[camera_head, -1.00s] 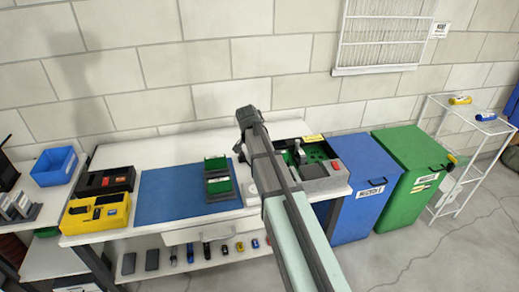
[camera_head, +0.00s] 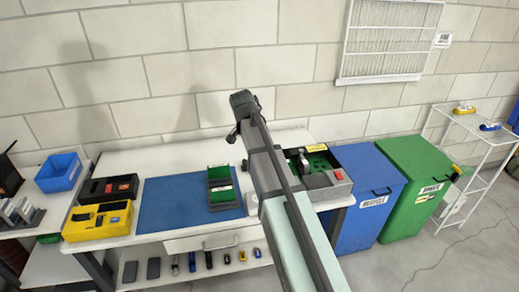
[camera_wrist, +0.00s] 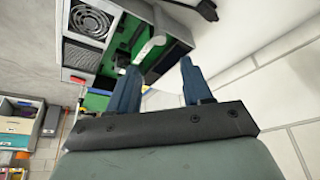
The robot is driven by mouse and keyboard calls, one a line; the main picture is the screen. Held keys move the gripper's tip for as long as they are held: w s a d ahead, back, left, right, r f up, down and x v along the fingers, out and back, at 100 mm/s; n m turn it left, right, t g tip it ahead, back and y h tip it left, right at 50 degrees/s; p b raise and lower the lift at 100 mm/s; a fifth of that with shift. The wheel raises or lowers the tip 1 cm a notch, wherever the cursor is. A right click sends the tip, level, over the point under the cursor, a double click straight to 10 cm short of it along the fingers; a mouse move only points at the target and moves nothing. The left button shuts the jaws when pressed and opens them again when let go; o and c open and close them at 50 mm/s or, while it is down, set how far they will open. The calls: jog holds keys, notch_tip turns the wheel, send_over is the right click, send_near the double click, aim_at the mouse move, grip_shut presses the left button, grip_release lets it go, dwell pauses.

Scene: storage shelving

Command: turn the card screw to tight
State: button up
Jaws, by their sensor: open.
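An open grey computer case (camera_head: 343,187) with a green circuit board (camera_head: 318,160) stands at the right end of the workbench.
A blue mat (camera_head: 165,205) and a black rack with green cards (camera_head: 222,198) lie left of my arm. A yellow box (camera_head: 98,220) and black box (camera_head: 107,188) are farther left. Blue (camera_head: 368,200) and green (camera_head: 415,200) bins stand right of the bench. A wall is behind.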

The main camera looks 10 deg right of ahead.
jog(key=shift+v, duration=1.45)
